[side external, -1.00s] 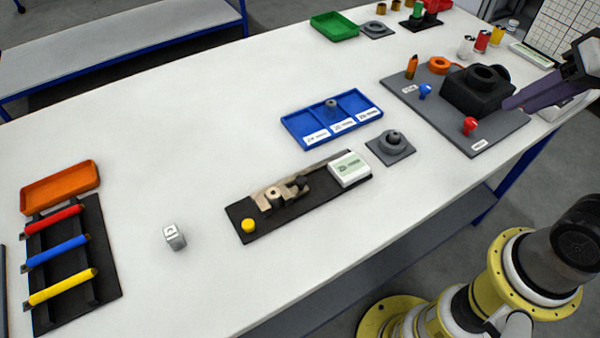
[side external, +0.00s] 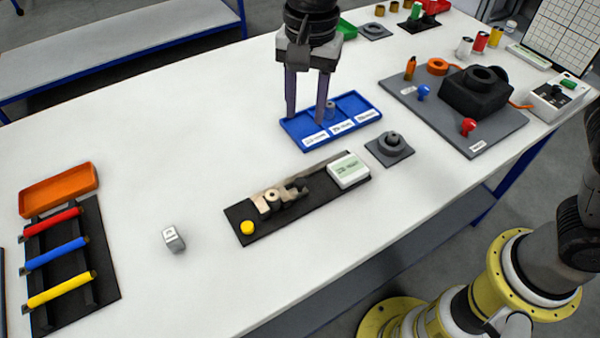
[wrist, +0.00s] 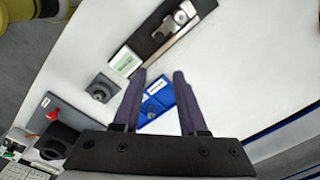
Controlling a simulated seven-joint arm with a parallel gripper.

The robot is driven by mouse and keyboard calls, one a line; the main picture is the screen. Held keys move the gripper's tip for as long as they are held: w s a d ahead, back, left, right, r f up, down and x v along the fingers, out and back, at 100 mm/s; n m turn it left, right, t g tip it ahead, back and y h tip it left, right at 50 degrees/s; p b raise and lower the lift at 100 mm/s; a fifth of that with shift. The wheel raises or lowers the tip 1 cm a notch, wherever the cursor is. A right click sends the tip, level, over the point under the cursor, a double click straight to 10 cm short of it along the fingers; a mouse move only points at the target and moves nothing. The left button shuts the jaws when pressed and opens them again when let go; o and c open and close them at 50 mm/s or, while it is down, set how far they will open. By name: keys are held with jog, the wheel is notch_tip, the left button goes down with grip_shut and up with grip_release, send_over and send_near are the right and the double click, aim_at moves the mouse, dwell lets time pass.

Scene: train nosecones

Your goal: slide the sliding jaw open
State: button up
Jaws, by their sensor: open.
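The sliding jaw (side external: 297,187) is a dark piece beside a tan block (side external: 269,200) on a long black base plate (side external: 262,224) in the middle of the table. The fixture also shows at the top of the wrist view (wrist: 168,32), partly cut off by the frame edge. My gripper (side external: 306,118) is open and empty, pointing down above the blue tray, behind the fixture in the side view. Its two dark fingers stand apart in the wrist view (wrist: 159,72). Whether anything lies between the jaw faces is too small to tell.
On the base plate are a yellow button (side external: 247,228) and a white display box (side external: 349,170). A blue compartment tray (side external: 362,105) and a grey holder (side external: 390,150) stand nearby. A small metal block (side external: 173,239) lies left of the fixture.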

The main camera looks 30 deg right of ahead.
aim_at(300, 181)
jog(key=f, duration=0.5)
jog(key=a+f, duration=0.1)
jog(key=f, duration=0.4)
jog(key=s+f, duration=0.1)
jog(key=f, duration=0.4)
jog(key=shift+a+f, duration=0.3)
jog(key=shift+f, duration=0.05)
grip_shut()
jog(key=shift+r, duration=0.1)
dwell(0.7)
